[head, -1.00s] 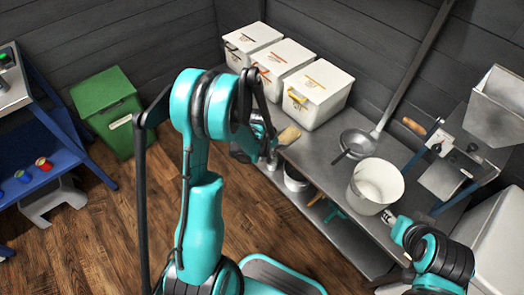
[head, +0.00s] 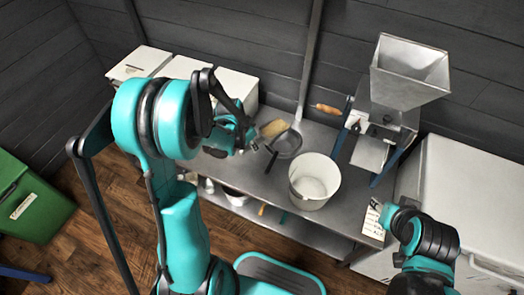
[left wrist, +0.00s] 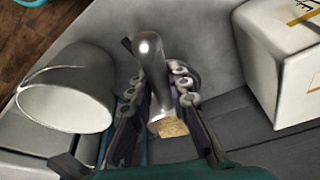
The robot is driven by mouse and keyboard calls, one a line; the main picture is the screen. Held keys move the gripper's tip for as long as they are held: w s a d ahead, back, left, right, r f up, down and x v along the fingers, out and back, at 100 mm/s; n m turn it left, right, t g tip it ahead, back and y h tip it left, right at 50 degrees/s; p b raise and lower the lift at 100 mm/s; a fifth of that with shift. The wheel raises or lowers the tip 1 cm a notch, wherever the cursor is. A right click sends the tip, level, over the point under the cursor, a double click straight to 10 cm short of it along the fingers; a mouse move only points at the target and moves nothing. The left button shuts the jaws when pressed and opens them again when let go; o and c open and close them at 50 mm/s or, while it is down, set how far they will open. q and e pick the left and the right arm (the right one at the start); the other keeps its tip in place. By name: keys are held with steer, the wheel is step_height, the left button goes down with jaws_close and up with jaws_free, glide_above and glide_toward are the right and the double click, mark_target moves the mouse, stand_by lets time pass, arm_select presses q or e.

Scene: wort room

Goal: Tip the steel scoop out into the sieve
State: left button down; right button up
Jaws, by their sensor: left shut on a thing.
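My left gripper (head: 250,143) is shut on the steel scoop (left wrist: 150,58), whose shiny rounded part lies between the fingers in the left wrist view. A tan, grainy patch (left wrist: 168,128) shows at its lower end; in the head view the tan part (head: 273,128) sticks out right of the gripper. The sieve (head: 287,145) appears to be the round grey pan with a dark handle on the steel table. The scoop's tan end is at the sieve's upper left edge in the picture, seemingly above it. The scoop's exact tilt is unclear. My right gripper (head: 388,214) is at the table's right end, its fingers barely visible.
A white bucket (head: 315,184) stands just right of the sieve; it also shows in the left wrist view (left wrist: 65,98). White lidded boxes (head: 238,88) line the back left. A long pole (head: 311,60) leans behind the sieve. A hopper mill (head: 410,75) stands at right.

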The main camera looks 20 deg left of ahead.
arm_select(q)
steer(key=shift+w+a+f+m+g+h+b, duration=0.5)
steer(key=shift+w+a+f+m+b, duration=1.45)
steer(key=shift+a+f, duration=2)
steer(key=w+d+r+g+y+p, duration=0.2)
steer(key=d+r+g+y, duration=0.1)
steer(key=r, duration=0.3)
steer(key=w+d+r+g+y+p, duration=0.1)
steer(key=w+d+r+g+y, duration=0.2)
steer(key=r+g+y, duration=0.1)
steer(key=shift+w+d+r+m+y+p, duration=0.25)
steer(key=shift+w+r+m+y+p, duration=0.2)
steer(key=shift+r, duration=0.95)
steer(key=shift+s, duration=0.1)
steer(key=shift+r, duration=0.1)
